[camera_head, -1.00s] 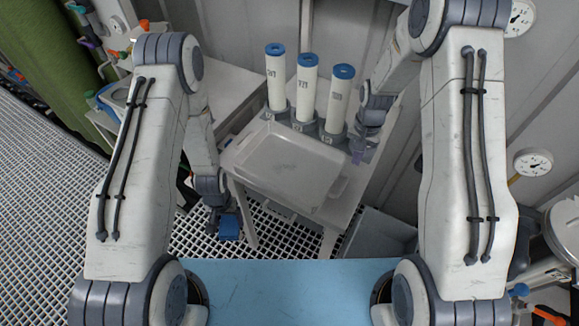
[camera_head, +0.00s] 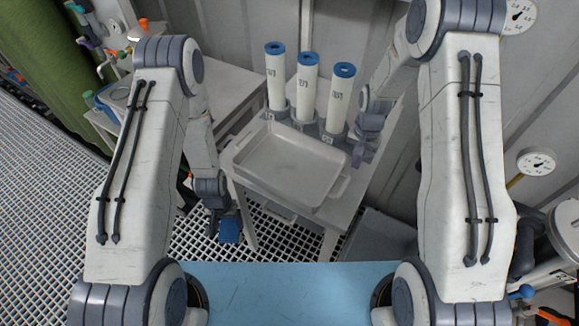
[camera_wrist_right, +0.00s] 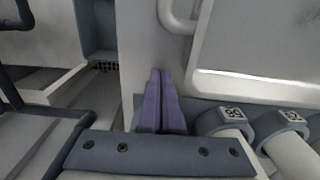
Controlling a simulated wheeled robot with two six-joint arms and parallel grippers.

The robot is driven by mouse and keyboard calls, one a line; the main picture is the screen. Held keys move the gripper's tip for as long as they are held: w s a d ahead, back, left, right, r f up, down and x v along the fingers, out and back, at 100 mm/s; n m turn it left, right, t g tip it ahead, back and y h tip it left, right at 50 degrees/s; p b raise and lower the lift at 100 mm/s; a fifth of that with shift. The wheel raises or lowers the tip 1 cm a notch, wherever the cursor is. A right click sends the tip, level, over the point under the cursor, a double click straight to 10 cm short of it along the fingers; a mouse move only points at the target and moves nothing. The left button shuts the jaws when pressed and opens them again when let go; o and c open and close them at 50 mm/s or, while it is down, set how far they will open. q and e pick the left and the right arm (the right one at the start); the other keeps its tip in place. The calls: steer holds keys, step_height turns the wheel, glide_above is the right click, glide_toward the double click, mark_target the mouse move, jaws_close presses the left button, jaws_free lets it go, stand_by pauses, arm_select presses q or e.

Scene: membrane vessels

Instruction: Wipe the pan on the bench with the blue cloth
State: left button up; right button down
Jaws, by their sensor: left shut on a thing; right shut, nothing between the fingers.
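The pan (camera_head: 290,165) is a shallow pale grey tray with a raised rim and end handles. It lies on the white bench (camera_head: 345,208); a corner and one handle also show in the right wrist view (camera_wrist_right: 262,45). My left gripper (camera_head: 224,216) is shut on the blue cloth (camera_head: 229,230), which hangs in front of the bench's left side, lower in the picture than the pan and apart from it. My right gripper (camera_head: 358,158) is shut and empty beside the pan's right end; its purple fingers (camera_wrist_right: 160,100) are together in the wrist view.
Several upright white cylinders with blue caps (camera_head: 308,80) stand in grey holders behind the pan. A grey bin (camera_head: 378,236) sits on the floor right of the bench. A light blue surface (camera_head: 285,290) lies in front of me. Metal grating (camera_head: 190,238) covers the floor.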

arm_select(q)
steer(key=shift+f, duration=0.15)
stand_by(0.5)
steer(key=shift+w, duration=0.2)
steer(key=w+a+r+m, duration=0.3)
steer(key=w+r+m, duration=0.1)
steer(key=w+r, duration=0.4)
step_height(320, 180, up, 14)
steer(key=n, duration=1.3)
glide_above(290, 169)
steer(key=shift+f, duration=2.75)
